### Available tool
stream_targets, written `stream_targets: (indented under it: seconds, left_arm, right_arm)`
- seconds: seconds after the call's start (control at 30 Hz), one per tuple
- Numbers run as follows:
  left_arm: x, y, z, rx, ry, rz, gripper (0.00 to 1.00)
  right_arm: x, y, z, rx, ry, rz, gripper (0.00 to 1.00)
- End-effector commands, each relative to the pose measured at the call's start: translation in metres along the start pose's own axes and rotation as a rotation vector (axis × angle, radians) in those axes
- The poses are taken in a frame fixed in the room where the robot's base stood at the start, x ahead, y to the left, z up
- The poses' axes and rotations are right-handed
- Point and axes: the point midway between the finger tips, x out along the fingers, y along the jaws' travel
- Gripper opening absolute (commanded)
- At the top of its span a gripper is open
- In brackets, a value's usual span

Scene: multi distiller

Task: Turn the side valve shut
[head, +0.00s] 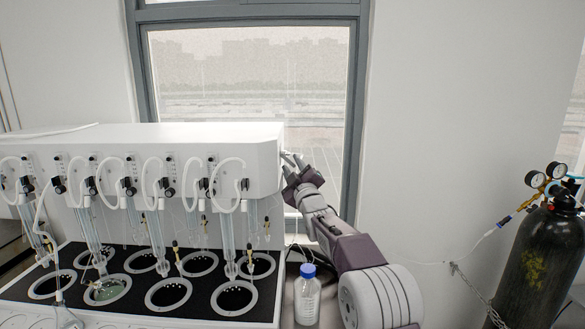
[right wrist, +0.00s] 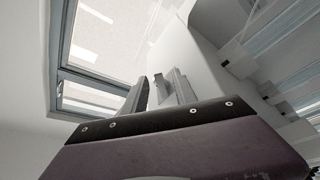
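The white distiller housing (head: 160,150) stands at the left in the head view. My right gripper (head: 293,162) is at the housing's right end wall. In the right wrist view the two fingers of this gripper (right wrist: 161,88) stand apart. A small grey piece on the end wall, which looks like the side valve (right wrist: 162,87), shows between them, closer to the right finger. I cannot tell whether either finger touches it. In the head view the valve is mostly hidden by the gripper. My left gripper is not in view.
Glass tubes and hoses hang along the housing's front over a black rack with round wells (head: 168,293). A blue-capped bottle (head: 307,294) stands beside my right forearm. A dark gas cylinder (head: 540,262) with gauges stands at the right. A window (head: 250,70) is behind.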

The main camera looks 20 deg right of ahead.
Motion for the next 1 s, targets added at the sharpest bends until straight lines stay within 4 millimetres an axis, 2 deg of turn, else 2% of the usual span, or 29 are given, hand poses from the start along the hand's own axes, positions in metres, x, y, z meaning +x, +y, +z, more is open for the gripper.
stream_targets:
  seconds: [0.23, 0.33, 0.47, 0.6, 0.73, 0.83, 1.0]
  left_arm:
    - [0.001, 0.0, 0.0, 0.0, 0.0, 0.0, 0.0]
    - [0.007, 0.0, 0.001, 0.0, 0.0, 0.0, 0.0]
    - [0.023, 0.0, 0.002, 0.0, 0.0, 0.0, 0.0]
    - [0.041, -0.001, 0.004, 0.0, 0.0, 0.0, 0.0]
    - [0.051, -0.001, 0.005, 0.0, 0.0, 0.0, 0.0]
    - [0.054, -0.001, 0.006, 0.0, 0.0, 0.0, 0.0]
    - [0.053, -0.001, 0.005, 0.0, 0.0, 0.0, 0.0]
  right_arm:
    - [-0.001, -0.001, 0.0, -0.001, 0.0, 0.0, 0.33]
    - [-0.007, -0.002, 0.001, -0.001, 0.0, 0.0, 0.33]
    - [-0.027, -0.004, 0.003, -0.001, 0.001, 0.001, 0.33]
    - [-0.055, -0.004, 0.004, -0.001, 0.001, 0.002, 0.33]
    - [-0.078, -0.003, 0.003, -0.001, 0.001, 0.001, 0.33]
    - [-0.087, -0.002, 0.002, 0.0, 0.0, 0.0, 0.33]
    - [-0.091, 0.0, 0.001, 0.0, 0.0, 0.0, 0.33]
